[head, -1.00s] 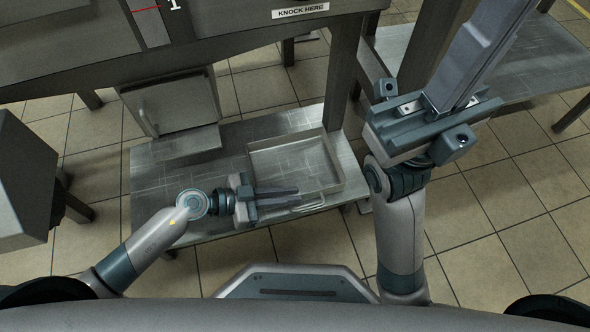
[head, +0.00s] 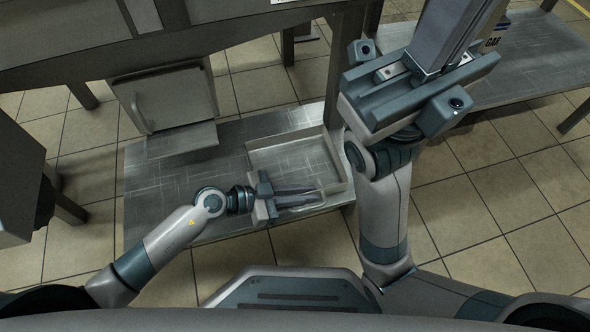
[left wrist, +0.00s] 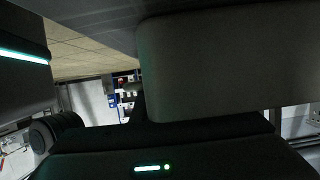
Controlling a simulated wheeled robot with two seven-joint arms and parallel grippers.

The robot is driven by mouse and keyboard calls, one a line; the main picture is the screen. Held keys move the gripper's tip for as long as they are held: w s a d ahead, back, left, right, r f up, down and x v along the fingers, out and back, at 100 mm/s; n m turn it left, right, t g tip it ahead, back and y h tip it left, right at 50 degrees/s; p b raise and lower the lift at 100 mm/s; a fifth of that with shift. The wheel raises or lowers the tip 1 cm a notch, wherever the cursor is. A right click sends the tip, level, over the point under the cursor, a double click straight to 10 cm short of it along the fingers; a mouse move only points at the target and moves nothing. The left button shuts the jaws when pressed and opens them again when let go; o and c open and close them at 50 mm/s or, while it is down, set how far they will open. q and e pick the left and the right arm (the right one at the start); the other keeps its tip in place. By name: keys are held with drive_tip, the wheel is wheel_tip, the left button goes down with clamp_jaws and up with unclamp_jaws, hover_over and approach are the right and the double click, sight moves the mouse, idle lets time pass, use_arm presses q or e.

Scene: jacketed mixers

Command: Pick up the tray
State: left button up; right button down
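The tray (head: 337,178) is a shallow, pale metal, open-topped box. It sits on the low steel table, near its right end, and looks empty. A thin bar handle shows at its front side. My left gripper (head: 315,194) comes in from the left at the tray's front edge. Its two fingers point right with a gap between them, overlapping the handle in the head view; I cannot tell whether they touch it. My right gripper (head: 455,30) is raised close to the head camera, right of the tray; its fingers run off the top. The left wrist view shows no tray.
The low steel table (head: 180,190) has bare room left of the tray. A grey cabinet box (head: 175,100) stands at its back left. A large bench (head: 230,45) hangs over the back. Another steel table (head: 530,60) stands at right. Tiled floor (head: 460,210) is clear at front right.

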use_arm(q)
drive_tip(key=shift+c, duration=0.3)
clamp_jaws()
idle(1.2)
drive_tip(key=shift+r, duration=0.2)
